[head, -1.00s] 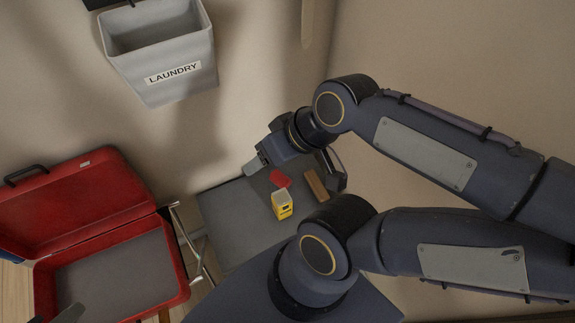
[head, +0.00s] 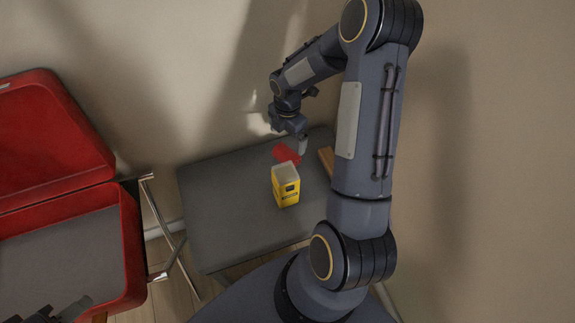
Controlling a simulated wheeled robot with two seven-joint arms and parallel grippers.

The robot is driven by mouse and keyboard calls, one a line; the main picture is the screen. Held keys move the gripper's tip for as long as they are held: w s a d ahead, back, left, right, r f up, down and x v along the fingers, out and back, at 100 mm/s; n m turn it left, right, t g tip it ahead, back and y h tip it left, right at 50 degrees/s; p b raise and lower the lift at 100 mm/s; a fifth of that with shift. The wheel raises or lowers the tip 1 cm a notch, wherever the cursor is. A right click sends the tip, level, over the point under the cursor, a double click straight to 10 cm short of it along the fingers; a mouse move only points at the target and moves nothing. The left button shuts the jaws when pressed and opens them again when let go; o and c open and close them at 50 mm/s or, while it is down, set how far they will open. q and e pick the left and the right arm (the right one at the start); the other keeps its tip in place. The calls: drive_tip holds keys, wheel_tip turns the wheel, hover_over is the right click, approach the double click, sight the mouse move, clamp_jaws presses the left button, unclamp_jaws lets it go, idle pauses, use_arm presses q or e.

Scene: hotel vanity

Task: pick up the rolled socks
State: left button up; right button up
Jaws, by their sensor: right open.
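The red rolled socks (head: 283,152) lie on the grey table, behind a yellow box, as far as I can tell from their shape. My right gripper (head: 300,144) is open and points down at the socks' right side. One finger shows beside or against the socks; the other is hard to make out, and I cannot tell whether there is contact. Part of my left gripper (head: 72,309) shows at the bottom left edge, over the suitcase; its jaws are not clear.
A yellow box (head: 286,188) stands just in front of the socks. A wooden block (head: 327,160) lies to their right, partly behind my arm. The grey table (head: 225,205) is bare on its left. An open red suitcase (head: 128,245) is at left, empty where visible.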

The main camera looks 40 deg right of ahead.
sight(287, 150)
drive_tip(key=f, duration=0.3)
drive_tip(key=f+b, duration=0.1)
drive_tip(key=f, duration=0.1)
drive_tip(key=f+b, duration=0.1)
drive_tip(key=f, duration=0.2)
drive_tip(key=shift+s+a+f, duration=0.3)
drive_tip(key=shift+s, duration=0.1)
drive_tip(key=c, duration=1)
drive_tip(key=shift+r, duration=0.15)
